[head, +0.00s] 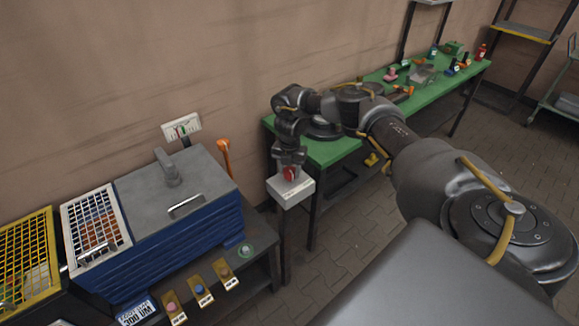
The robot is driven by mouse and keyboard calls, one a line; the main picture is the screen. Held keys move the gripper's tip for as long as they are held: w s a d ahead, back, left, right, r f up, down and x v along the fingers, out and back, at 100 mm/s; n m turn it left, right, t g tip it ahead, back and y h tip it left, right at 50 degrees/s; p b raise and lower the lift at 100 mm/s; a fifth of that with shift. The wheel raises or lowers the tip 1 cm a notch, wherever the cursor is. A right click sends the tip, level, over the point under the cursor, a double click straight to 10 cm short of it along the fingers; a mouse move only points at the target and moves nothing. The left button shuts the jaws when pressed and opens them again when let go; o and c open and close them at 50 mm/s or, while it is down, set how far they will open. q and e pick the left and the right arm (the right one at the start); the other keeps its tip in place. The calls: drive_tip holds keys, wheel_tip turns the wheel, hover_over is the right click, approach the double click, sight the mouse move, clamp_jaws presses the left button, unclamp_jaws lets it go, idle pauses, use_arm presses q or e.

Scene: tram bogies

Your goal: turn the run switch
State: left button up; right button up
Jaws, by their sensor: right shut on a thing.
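A red switch knob (290,174) sits on top of a small pale box (291,194), which stands on a dark post. I take this to be the run switch; its label is too small to read. My right gripper (290,168) reaches down over the box from above and is shut on the red knob. The fingers hide part of the knob, so its turn position cannot be told. My left gripper is not in view.
A blue machine with a grey lid (153,190) stands to the left, with white and yellow mesh guards beside it. Several coloured buttons (202,292) line its front shelf. A green workbench (340,147) with small parts runs along the wall behind my right arm.

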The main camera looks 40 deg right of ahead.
sight(289, 169)
drive_tip(key=m+p, duration=0.1)
drive_tip(key=m, duration=0.4)
drive_tip(key=shift+d+r, duration=0.1)
drive_tip(key=shift+w+m, duration=0.1)
drive_tip(key=shift+m, duration=0.2)
idle(0.4)
drive_tip(key=o, duration=1)
wheel_tip(289, 169, up, 5)
drive_tip(key=shift+f+b, duration=0.2)
drive_tip(key=shift+b, duration=0.15)
wheel_tip(289, 169, up, 6)
drive_tip(key=shift+r+p, duration=0.1)
drive_tip(key=shift+p, duration=0.55)
